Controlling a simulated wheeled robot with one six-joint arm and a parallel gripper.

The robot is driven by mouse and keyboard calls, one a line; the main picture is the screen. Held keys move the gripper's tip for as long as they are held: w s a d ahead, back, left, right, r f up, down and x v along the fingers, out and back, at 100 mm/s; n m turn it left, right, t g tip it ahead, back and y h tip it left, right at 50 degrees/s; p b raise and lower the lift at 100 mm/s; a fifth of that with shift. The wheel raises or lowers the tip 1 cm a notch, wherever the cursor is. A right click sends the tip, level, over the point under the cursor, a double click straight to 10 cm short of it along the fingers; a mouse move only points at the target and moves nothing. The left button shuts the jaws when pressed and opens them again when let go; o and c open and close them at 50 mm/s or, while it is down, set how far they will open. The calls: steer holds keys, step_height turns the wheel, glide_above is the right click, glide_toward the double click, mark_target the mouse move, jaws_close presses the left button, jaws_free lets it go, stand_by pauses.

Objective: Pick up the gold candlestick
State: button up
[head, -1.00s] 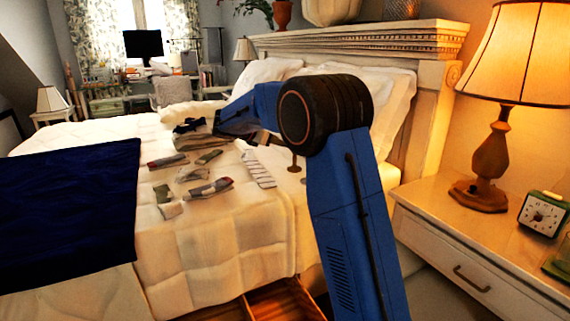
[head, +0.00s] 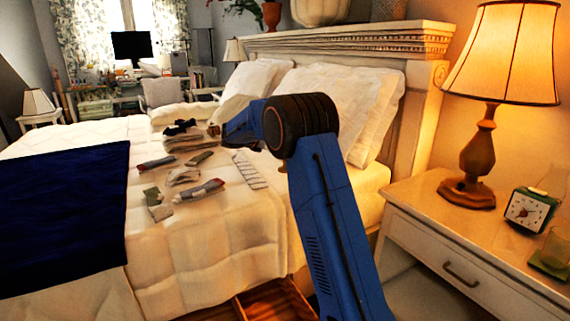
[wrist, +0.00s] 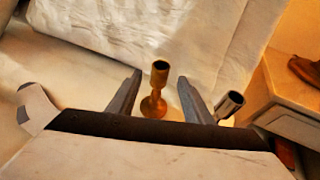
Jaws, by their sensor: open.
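The gold candlestick (wrist: 154,95) stands upright on the bed in the wrist view. My gripper (wrist: 158,82) is open, with one finger to the left of the candlestick and one to the right. The candlestick shows between the fingers, and I cannot tell whether either touches it. Its lower end comes close to the dark edge of my gripper body. In the head view my arm hides the candlestick, and my gripper is mostly hidden behind the arm's joint.
Folded clothes (head: 188,140) and several rolled garments lie on the bed (head: 165,255). White pillows (head: 345,105) lean at the headboard. A nightstand (head: 425,225) holds a lamp (head: 480,165) and clock (head: 526,209).

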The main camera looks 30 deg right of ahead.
steer(key=shift+x, duration=3.1)
steer(key=shift+w, duration=0.1)
steer(key=shift+c, duration=0.4)
jaws_close()
